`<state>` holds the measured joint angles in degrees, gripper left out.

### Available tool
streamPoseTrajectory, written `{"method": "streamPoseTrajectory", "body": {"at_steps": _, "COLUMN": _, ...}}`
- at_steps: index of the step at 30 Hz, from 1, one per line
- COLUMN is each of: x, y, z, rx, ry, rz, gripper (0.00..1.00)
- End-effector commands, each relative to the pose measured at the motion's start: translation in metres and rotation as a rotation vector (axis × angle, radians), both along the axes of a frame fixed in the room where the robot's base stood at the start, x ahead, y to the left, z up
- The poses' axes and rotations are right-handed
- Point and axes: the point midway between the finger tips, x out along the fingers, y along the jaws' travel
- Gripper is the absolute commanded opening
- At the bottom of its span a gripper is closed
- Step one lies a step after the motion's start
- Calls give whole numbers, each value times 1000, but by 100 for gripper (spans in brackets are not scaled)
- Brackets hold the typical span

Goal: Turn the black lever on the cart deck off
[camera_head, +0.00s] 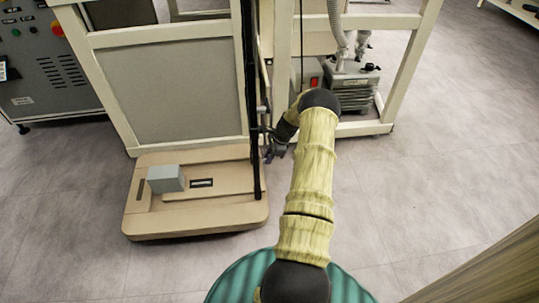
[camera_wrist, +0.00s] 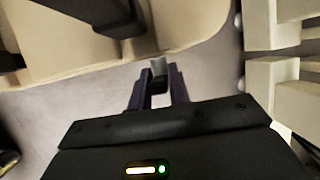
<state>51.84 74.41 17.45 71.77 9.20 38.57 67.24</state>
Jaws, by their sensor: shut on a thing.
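The cart has a beige deck (camera_head: 225,214), low over the floor in the head view. My gripper (camera_head: 275,152) is at the deck's right rear edge, beside the dark upright post. In the wrist view my gripper (camera_wrist: 158,92) has its two dark fingers on either side of a small black piece with a grey end, which looks like the black lever (camera_wrist: 158,76). The fingers are shut on it. The deck's rounded edge is just beyond, at upper left. My gripper and arm hide most of the lever in the head view, so its angle cannot be told.
A grey block (camera_head: 165,179) and a dark slot (camera_head: 201,183) are on the deck. A pump with a red switch (camera_head: 315,83) stands inside the cream frame (camera_head: 400,70) at right. A grey control cabinet (camera_head: 45,75) is at left. The floor at right is clear.

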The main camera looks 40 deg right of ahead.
Motion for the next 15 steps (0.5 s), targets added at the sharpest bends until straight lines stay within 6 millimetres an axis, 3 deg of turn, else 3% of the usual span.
{"method": "streamPoseTrajectory", "body": {"at_steps": 15, "x": -13, "y": 5, "z": -1, "rx": -136, "ry": -216, "rz": -4, "gripper": 0}}
